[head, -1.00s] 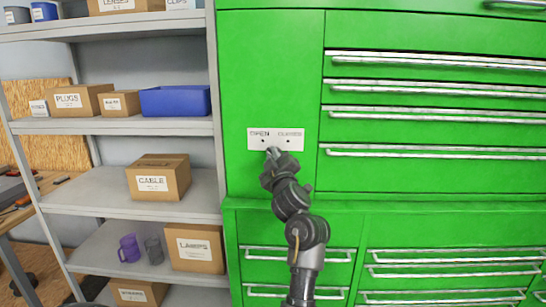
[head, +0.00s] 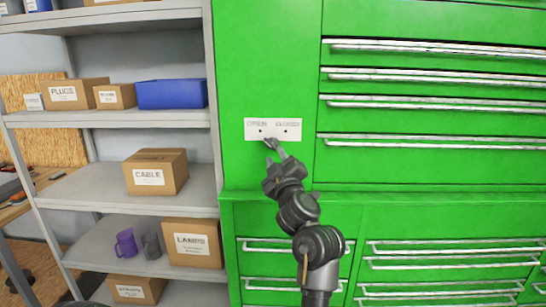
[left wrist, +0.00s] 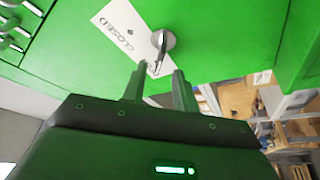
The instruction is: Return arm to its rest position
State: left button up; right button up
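My left gripper (head: 270,144) is just below the white label plate (head: 272,129) on the green cabinet (head: 285,170). The plate reads OPEN and CLOSED, with a small dark dot under each word. In the left wrist view, my two fingers (left wrist: 157,84) stand apart with a gap between them, so the gripper is open. Beyond the fingertips is a metal knob or lever (left wrist: 165,40) on the plate (left wrist: 122,32). I see nothing clearly held, and I cannot tell whether a finger touches the plate. My right gripper is not in view.
Grey shelves (head: 85,187) stand left of the cabinet, with a CABLE box (head: 155,172), a LAMPS box (head: 193,242), a blue bin (head: 172,94) and a purple mug (head: 126,243). Drawer handles (head: 430,142) stick out on the right. A workbench (head: 28,190) is at far left.

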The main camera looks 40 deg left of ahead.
pick_arm(q)
jog(key=shift+s+d+f, duration=0.15)
jog(key=shift+s+d, duration=0.15)
dwell(0.4)
